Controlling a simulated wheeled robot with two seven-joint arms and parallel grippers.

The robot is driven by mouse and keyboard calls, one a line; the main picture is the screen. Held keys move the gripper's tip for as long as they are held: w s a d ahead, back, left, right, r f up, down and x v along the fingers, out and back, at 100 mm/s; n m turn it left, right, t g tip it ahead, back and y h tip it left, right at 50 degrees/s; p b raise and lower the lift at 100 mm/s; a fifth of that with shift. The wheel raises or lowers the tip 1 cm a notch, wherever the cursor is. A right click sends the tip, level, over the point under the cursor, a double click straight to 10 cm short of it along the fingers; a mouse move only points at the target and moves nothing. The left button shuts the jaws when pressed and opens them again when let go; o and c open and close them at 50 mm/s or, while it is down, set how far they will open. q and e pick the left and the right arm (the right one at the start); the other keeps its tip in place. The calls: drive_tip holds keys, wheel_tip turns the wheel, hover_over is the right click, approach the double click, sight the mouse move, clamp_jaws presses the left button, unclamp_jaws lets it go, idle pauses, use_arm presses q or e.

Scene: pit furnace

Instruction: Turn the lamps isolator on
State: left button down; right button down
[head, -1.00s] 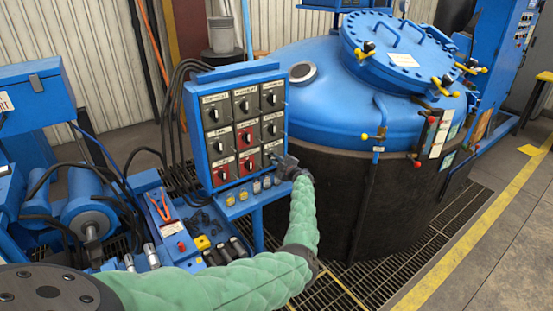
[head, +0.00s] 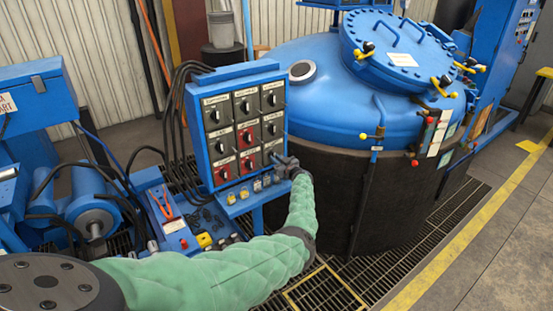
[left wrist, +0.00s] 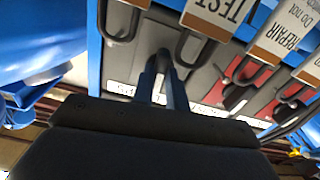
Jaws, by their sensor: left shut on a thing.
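The switch panel (head: 187,125) is a blue-framed box with rows of rotary isolators, mostly grey plates and a few red. My left gripper (head: 273,159) is at the bottom right isolator (head: 270,149), shut on its handle. In the left wrist view the gripper's fingers (left wrist: 163,88) close around the handle, which they mostly hide. An upside-down white label (left wrist: 118,90) beside the fingers is partly covered; its visible letters seem to end in "PS". The handle's exact angle cannot be told. My right gripper is not in view.
Padlocks with tags hang just below the panel; a "TEST" tag (left wrist: 215,14) and a "REPAIR" tag (left wrist: 285,32) are close to the left gripper. A big blue-lidded furnace (head: 330,100) stands right of the panel. A tool cart (head: 172,235) is at left. Floor grating lies below.

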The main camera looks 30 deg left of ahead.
use_arm(q)
drive_tip(key=shift+m, duration=0.6)
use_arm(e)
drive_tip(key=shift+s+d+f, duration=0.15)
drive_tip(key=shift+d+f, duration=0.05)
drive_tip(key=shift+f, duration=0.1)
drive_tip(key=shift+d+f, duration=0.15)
use_arm(q)
drive_tip(key=c, duration=1.7)
unclamp_jaws()
